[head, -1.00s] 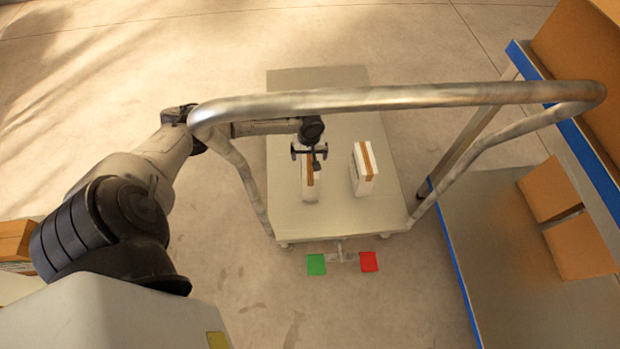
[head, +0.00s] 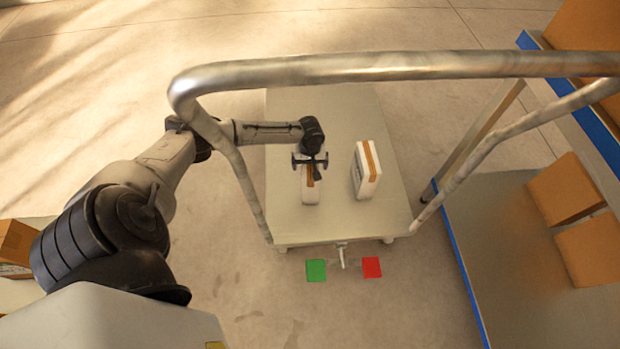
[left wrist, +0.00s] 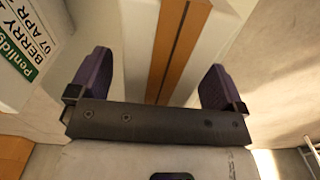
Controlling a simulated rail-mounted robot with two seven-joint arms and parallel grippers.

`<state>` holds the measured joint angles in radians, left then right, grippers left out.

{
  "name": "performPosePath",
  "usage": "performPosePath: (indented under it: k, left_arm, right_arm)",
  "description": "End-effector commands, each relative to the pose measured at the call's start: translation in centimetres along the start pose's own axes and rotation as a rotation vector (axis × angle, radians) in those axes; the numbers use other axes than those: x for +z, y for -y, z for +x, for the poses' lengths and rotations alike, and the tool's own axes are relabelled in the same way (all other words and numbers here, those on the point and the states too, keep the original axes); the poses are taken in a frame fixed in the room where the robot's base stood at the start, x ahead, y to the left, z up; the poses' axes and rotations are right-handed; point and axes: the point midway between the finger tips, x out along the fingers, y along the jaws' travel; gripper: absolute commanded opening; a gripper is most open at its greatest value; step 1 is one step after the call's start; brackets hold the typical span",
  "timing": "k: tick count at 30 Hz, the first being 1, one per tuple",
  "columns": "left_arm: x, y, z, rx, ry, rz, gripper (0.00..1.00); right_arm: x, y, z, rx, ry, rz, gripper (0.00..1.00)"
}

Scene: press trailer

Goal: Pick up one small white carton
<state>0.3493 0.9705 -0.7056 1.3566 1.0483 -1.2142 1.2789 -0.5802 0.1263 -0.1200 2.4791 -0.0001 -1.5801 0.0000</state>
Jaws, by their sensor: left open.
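Two small white cartons with brown tape strips stand on the grey trolley deck (head: 345,225). My left gripper (head: 309,162) is over the left carton (head: 310,195) and hides its upper part. The right carton (head: 367,170) stands apart; a labelled white carton also shows at the upper left of the left wrist view (left wrist: 35,50). My right gripper is not in view.
A metal handle bar (head: 400,68) arches over the near part of the trolley. A blue-edged platform with brown boxes (head: 567,190) is on the right. Green (head: 316,270) and red (head: 372,267) pads sit at the trolley's near edge.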

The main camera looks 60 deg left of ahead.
Motion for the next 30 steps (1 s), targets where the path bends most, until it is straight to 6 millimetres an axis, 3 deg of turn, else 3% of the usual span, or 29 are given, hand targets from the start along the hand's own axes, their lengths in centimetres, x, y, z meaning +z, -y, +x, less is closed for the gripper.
performPosePath:
  k: [4,30]
  left_arm:
    - [0.0,-0.02,-0.13,0.0,0.0,0.0,0.96]
    - [0.02,0.0,-0.11,0.0,0.0,0.0,0.12]
  right_arm:
    - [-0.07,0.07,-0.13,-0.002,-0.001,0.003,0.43]
    - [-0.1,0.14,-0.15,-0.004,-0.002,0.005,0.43]
